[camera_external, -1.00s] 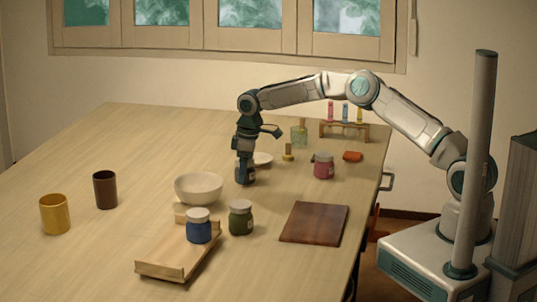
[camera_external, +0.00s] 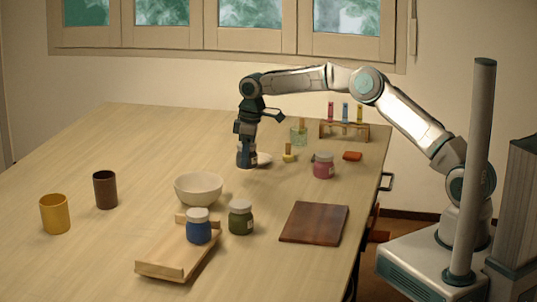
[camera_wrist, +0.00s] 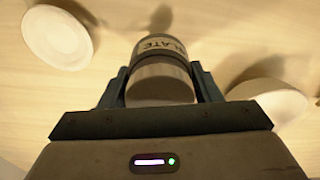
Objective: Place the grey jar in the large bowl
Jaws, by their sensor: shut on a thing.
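My gripper (camera_external: 247,148) is shut on the grey jar (camera_external: 244,161), which hangs upright just above the table behind the large bowl. In the wrist view the jar (camera_wrist: 160,82) sits between the two fingers, with a dark band and a label partly reading "LATE". The large bowl (camera_external: 198,190) is cream-coloured, stands on the table in front and to the left of my gripper, and looks empty. It also shows, partly cut off, at the right of the wrist view (camera_wrist: 277,98).
A white dish (camera_external: 265,160) lies just right of the held jar. A blue jar (camera_external: 199,231) stands on a wooden tray (camera_external: 160,265), with a green jar (camera_external: 241,222) beside it. A pink jar (camera_external: 323,170) and dark board (camera_external: 314,223) are to the right. Cups stand left.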

